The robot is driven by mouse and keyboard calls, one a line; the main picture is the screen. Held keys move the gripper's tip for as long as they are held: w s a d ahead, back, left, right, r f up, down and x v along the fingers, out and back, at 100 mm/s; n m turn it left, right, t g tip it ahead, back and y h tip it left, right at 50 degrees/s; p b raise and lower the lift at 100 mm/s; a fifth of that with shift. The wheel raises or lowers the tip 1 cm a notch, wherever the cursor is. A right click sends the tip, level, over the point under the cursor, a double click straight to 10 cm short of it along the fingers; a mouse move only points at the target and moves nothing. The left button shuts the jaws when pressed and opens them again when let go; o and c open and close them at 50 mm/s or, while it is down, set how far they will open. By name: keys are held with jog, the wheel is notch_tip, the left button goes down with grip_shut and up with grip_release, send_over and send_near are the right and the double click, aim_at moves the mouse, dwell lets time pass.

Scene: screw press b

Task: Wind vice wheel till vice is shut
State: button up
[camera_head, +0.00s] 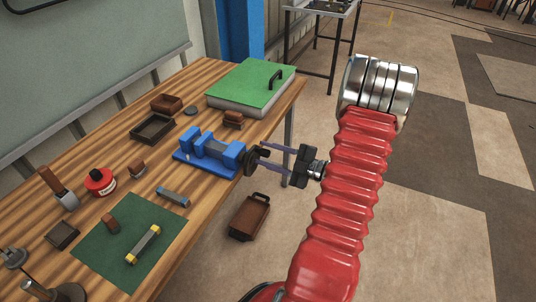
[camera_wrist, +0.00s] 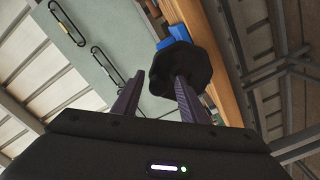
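The blue vice (camera_head: 208,160) sits at the right edge of the wooden bench, with blue blocks at both ends and grey parts between them. I cannot tell how wide its jaw gap is. Its dark wheel (camera_head: 250,161) is on the right end, at the bench edge; it shows lobed and black in the wrist view (camera_wrist: 180,68). My gripper (camera_head: 260,154) is open, its two fingers pointing left at the wheel. In the wrist view, the right finger overlaps the wheel's lower edge and the left finger lies to its left. Contact cannot be told.
A green-topped plate with a handle (camera_head: 250,88) lies behind the vice. Dark trays (camera_head: 153,128), a red tin (camera_head: 99,181) and a green mat (camera_head: 105,248) with small parts are on the bench. A brown box (camera_head: 249,217) is below the bench edge. Open floor lies right.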

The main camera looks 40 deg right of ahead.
jog(key=shift+s+d, duration=0.1)
jog(key=v, duration=1.3)
jog(key=shift+s, duration=0.3)
jog(key=m, duration=1.8)
jog(key=shift+r+m, duration=0.15)
jog(key=shift+m, duration=0.15)
dwell(1.5)
